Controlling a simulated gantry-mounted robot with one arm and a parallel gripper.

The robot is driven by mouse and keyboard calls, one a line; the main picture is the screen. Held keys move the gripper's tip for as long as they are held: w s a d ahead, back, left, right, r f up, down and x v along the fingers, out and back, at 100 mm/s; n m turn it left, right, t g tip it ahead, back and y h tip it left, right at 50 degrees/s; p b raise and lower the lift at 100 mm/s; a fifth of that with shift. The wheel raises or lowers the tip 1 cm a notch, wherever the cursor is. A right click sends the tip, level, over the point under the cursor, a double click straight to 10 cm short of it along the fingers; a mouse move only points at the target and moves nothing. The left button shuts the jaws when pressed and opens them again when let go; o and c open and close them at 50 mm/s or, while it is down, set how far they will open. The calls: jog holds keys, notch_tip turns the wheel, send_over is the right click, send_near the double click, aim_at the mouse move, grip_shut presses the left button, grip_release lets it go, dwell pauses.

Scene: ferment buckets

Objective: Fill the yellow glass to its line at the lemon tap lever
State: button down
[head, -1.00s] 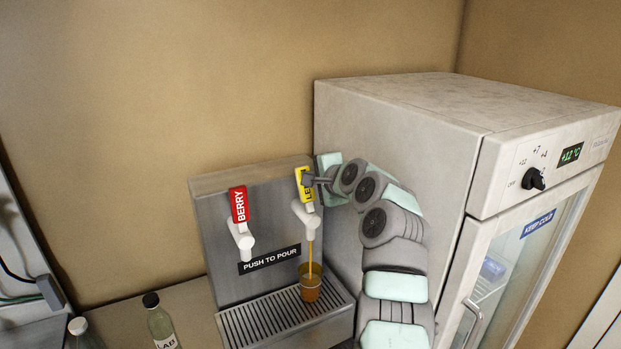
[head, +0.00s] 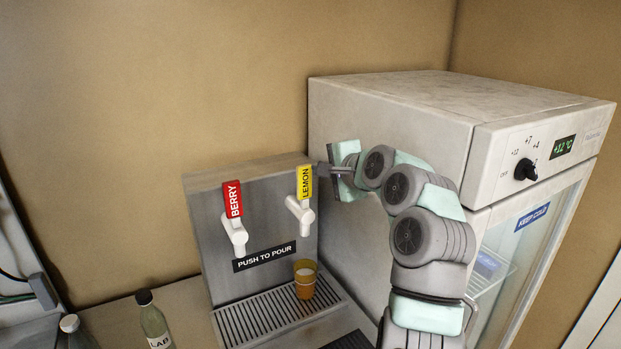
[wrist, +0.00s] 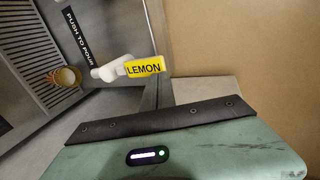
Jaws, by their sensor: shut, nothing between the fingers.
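The yellow lemon tap lever (head: 305,183) stands on the right of the steel dispenser, and no stream shows below its white spout (head: 302,214). It also shows in the wrist view (wrist: 144,67). The yellow glass (head: 305,281) stands upright on the drip tray under the lemon spout; it also shows in the wrist view (wrist: 67,77). Its fill line and the level inside are too small to make out. My gripper (head: 322,168) is shut and empty, just right of the lemon lever and apart from it. In the wrist view its fingers are not clearly seen.
The red berry lever (head: 233,199) is to the left on the same dispenser. The drip tray (head: 255,322) lies below. A labelled bottle (head: 154,322) stands on the counter at left. The white fridge (head: 400,110) is close behind my arm on the right.

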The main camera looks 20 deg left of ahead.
jog(key=shift+b+v, duration=0.4)
jog(key=shift+v, duration=1.95)
jog(key=shift+r, duration=0.2)
